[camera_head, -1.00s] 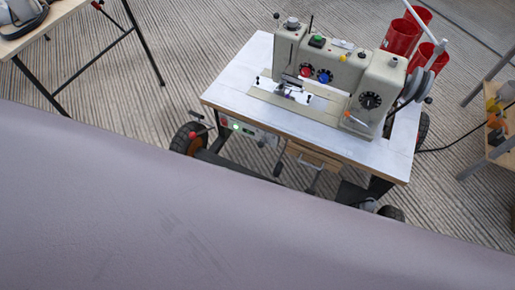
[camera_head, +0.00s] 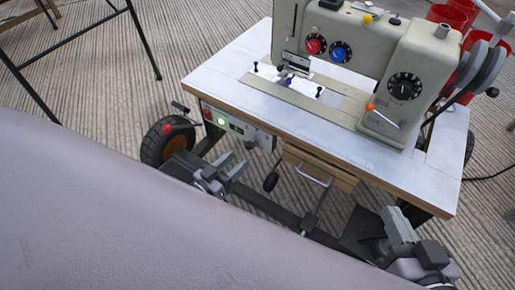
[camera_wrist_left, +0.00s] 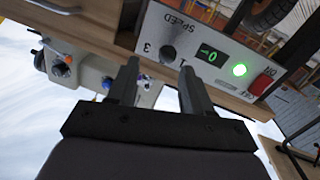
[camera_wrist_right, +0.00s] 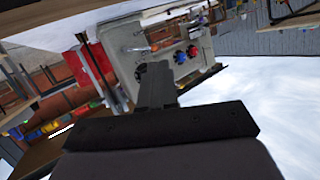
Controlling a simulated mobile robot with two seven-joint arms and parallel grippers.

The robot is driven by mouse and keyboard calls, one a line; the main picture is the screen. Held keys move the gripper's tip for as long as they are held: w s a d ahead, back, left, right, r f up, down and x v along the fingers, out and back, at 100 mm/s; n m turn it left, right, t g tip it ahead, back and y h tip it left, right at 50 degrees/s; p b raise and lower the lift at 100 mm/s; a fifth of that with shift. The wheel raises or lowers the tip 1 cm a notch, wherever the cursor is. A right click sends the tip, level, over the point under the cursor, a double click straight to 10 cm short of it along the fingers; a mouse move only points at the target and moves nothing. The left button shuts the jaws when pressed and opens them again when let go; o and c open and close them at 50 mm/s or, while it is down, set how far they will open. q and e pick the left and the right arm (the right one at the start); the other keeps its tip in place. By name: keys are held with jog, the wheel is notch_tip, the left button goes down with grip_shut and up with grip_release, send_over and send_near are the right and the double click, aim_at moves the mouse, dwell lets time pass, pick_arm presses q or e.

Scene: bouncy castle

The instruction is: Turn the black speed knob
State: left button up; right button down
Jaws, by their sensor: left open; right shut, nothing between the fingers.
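The dark speed knob (camera_wrist_left: 168,53) is on a pale control panel (camera_wrist_left: 152,30) under the table edge, between the marks 3 and 1 and beside a display reading 0. In the head view the panel (camera_head: 266,142) is on the table's front. My left gripper (camera_head: 233,165) is open and empty, just below and in front of the panel. In the left wrist view its fingers (camera_wrist_left: 160,68) point at the panel, with the knob beyond their tips and apart from them. My right gripper (camera_head: 392,218) is shut and empty, low in front of the table's right part.
A sewing machine (camera_head: 420,75) with a black dial (camera_head: 404,87) stands on the white table (camera_head: 225,78). A green light (camera_head: 221,121) and red switch (camera_head: 207,114) share the panel. A wooden drawer (camera_head: 330,181) hangs beside it; a black wheel (camera_head: 160,140) stands left.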

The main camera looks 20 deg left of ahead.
aim_at(249, 146)
pick_arm(q)
jog(key=shift+a+b+x, duration=0.15)
jog(key=shift+b+x, duration=0.3)
jog(key=shift+x, duration=0.8)
jog(key=shift+a+b+x, duration=0.2)
jog(key=shift+b+x, duration=0.25)
jog(key=shift+x, duration=0.85)
jog(key=shift+a+b+x, duration=0.15)
jog(key=shift+b+x, duration=0.3)
jog(key=shift+x, duration=0.8)
jog(key=shift+w+f, duration=0.15)
grip_shut()
pick_arm(e)
jog(key=shift+d+r+n+t+h, duration=0.25)
jog(key=shift+d+n+t, duration=0.25)
jog(key=shift+d+t, duration=0.25)
